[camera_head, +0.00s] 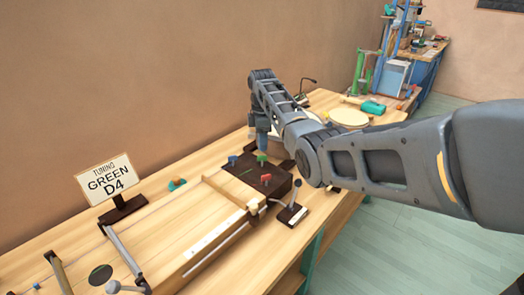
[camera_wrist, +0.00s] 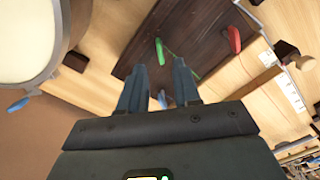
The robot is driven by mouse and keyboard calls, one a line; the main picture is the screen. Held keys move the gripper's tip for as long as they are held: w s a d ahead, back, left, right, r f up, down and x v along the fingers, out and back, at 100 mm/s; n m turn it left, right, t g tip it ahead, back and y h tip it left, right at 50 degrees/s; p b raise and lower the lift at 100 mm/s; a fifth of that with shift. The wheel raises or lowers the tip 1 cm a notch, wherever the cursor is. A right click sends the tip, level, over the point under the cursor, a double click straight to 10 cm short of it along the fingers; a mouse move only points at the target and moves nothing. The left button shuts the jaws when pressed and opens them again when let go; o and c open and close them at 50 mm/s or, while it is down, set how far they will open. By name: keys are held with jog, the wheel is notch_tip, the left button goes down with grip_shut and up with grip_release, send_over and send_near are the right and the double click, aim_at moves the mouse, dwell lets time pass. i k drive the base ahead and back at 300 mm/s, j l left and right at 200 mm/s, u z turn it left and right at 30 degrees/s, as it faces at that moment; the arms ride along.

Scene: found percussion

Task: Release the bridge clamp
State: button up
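My gripper (camera_head: 262,142) points down by the far side of a dark wooden block (camera_head: 245,174). In the wrist view its two fingers (camera_wrist: 159,90) are apart with nothing held between them. The block (camera_wrist: 190,25) carries a blue lever (camera_head: 232,160), a green lever (camera_head: 261,157) and a red lever (camera_head: 267,178). In the wrist view the green lever (camera_wrist: 160,52) lies just beyond the fingertips, and part of the blue lever (camera_wrist: 162,99) shows between the fingers. I cannot tell which part is the bridge clamp.
A sign (camera_head: 108,180) reads "TUNING GREEN D4". A stringed wooden frame (camera_head: 196,245) fills the near bench, with another grey-knobbed lever (camera_head: 125,287) at its left end. A drum (camera_head: 349,117) and a teal cylinder (camera_head: 373,107) stand farther back. A wall runs behind the bench.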

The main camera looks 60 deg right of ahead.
aim_at(298, 182)
jog(key=k, duration=1)
